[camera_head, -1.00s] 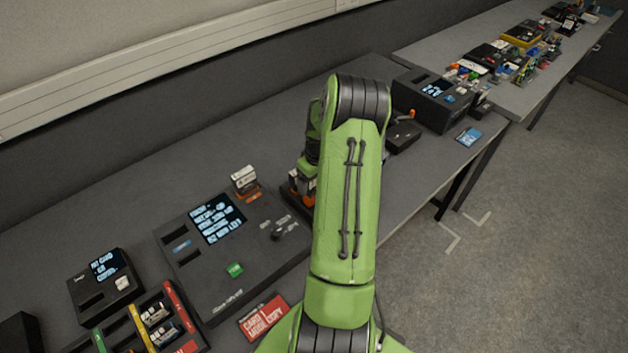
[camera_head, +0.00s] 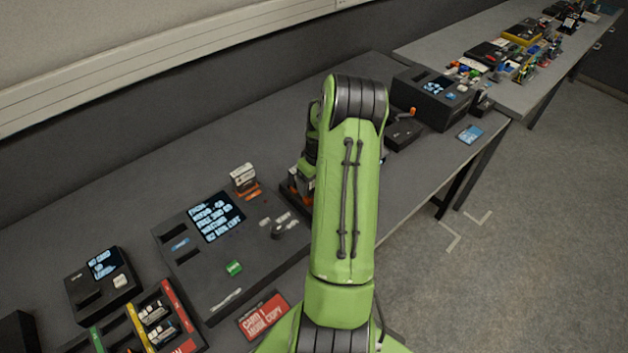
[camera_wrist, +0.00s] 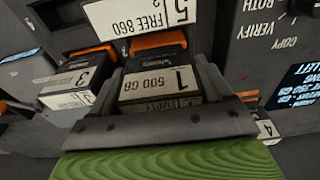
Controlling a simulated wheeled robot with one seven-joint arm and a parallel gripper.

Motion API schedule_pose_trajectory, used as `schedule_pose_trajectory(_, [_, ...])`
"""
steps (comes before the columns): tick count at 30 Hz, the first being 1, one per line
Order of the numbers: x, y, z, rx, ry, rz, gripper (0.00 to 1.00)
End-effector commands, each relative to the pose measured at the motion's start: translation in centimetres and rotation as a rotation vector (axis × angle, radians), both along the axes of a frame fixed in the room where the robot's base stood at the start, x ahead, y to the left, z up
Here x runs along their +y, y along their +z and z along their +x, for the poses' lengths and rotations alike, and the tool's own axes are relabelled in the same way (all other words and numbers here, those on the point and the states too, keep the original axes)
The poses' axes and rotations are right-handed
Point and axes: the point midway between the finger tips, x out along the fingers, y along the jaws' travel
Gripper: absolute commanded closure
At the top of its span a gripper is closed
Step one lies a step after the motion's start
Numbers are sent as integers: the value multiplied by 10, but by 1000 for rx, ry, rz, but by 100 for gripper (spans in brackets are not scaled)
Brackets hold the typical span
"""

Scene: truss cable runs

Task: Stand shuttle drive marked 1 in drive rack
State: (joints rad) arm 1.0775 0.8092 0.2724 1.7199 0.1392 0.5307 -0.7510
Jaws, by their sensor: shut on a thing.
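In the wrist view my gripper (camera_wrist: 161,72) is shut on the shuttle drive marked 1 (camera_wrist: 160,84), a grey block labelled "500 GB", with one finger on each side. An orange part shows just beyond it. A drive marked 3 (camera_wrist: 78,88) stands beside it on the left. I cannot tell how far drive 1 sits in a slot, because its lower part is hidden. In the head view my green arm covers the gripper and most of the dark, orange-trimmed holder (camera_head: 290,193).
A label reading "FREE 860" (camera_wrist: 138,18) lies beyond drive 1. In the head view a console with a screen (camera_head: 240,270), a small unit (camera_head: 98,285) and a divided tray (camera_head: 170,300) stand left of my arm. A red card (camera_head: 264,317) lies near the table's front edge.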

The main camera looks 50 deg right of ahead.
Motion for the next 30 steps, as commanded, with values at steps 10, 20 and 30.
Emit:
schedule_pose_trajectory(10, [0, -9, 0, -1, 1, 0, 71])
schedule_pose_trajectory(20, [0, -9, 0, -1, 1, 0, 71])
schedule_pose_trajectory(30, [0, -16, 1, -1, 1, -1, 71])
